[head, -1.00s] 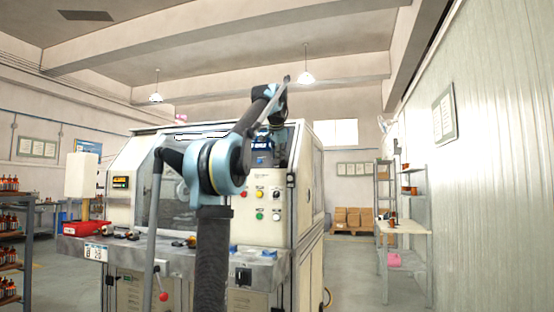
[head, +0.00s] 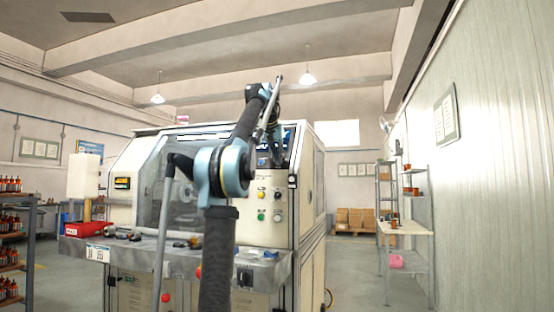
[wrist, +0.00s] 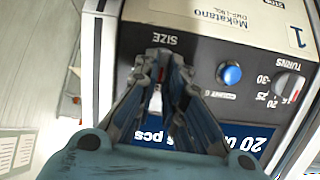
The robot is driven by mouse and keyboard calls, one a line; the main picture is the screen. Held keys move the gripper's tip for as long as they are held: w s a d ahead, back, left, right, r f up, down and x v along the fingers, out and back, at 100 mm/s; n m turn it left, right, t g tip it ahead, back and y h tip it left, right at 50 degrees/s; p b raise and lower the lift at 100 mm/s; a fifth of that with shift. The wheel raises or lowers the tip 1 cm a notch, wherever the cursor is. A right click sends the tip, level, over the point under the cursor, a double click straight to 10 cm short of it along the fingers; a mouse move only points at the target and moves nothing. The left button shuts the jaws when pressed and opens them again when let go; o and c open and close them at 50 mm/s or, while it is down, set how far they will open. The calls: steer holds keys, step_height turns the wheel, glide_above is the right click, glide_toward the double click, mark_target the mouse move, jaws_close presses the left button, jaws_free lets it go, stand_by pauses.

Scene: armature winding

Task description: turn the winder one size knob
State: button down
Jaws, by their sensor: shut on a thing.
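The size knob (wrist: 156,98) is under the printed word SIZE on the winder's dark panel in the wrist view. Only a pale and reddish part of it shows between my fingers. My gripper (wrist: 161,68) is shut on it, with the fingertips against its sides. The fingers hide most of the knob, so its setting cannot be read. In the head view the winder (head: 267,206) is a large off-white machine. My arm reaches to its upper right, and the arm covers the knob there.
A blue button (wrist: 229,75) and a turns knob (wrist: 287,86) sit beside the size knob. A blue sign (wrist: 258,138) lies close to the fingers. The winder's front ledge (head: 215,262) carries small parts and a red bin (head: 86,229).

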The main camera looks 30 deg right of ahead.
steer(key=shift+w+a+n, duration=0.1)
steer(key=shift+w+n, duration=0.1)
steer(key=shift+n, duration=0.2)
steer(key=c, duration=1.7)
jaws_free()
steer(key=shift+s, duration=0.1)
steer(key=shift+s+a+r, duration=0.1)
steer(key=shift+r, duration=0.1)
steer(key=v, duration=1.1)
steer(key=shift+a+r, duration=0.1)
steer(key=shift+a, duration=0.15)
steer(key=shift+a, duration=0.1)
